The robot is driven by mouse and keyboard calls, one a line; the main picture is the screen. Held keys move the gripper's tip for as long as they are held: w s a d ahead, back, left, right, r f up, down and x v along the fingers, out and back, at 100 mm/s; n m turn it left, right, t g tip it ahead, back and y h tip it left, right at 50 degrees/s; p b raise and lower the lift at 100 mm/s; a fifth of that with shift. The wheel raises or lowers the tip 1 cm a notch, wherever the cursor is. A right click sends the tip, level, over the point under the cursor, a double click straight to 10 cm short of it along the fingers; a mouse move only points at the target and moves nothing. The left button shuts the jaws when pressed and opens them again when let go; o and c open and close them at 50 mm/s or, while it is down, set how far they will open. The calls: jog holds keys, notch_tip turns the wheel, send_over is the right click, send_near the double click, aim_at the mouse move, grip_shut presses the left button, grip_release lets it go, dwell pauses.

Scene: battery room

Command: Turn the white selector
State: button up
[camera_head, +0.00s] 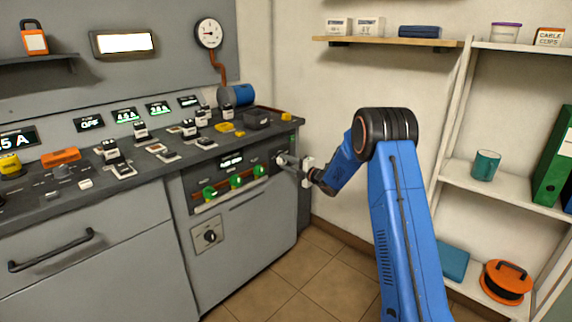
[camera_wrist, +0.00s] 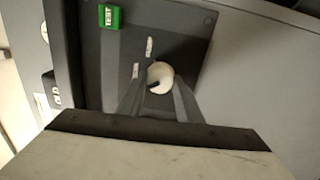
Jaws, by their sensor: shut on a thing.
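The white selector (camera_wrist: 160,77) is a round white knob with a dark mark, on a dark panel (camera_wrist: 190,38) in the wrist view. My gripper (camera_wrist: 160,92) is shut on it, with one finger on each side of the knob. In the head view my gripper (camera_head: 286,163) reaches the right end of the console's front panel, and the selector (camera_head: 280,160) shows there only as a small pale spot, mostly hidden by the fingers. Two short white marks are on the panel beside the knob in the wrist view.
Several green knobs (camera_head: 235,181) sit left of my gripper on the console front, above a black rotary switch (camera_head: 210,236). Shelves (camera_head: 500,183) stand at the right. The tiled floor (camera_head: 300,270) in front is clear.

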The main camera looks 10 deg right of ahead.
jog(key=n, duration=0.4)
jog(key=shift+f+n, duration=0.15)
jog(key=shift+n, duration=0.25)
dwell(0.4)
jog(key=o, duration=1)
jog(key=shift+o, duration=0.2)
jog(key=shift+s, duration=0.1)
jog(key=shift+s+d, duration=0.2)
jog(key=shift+d, duration=0.05)
jog(key=v, duration=1.6)
jog(key=shift+s+d, duration=0.25)
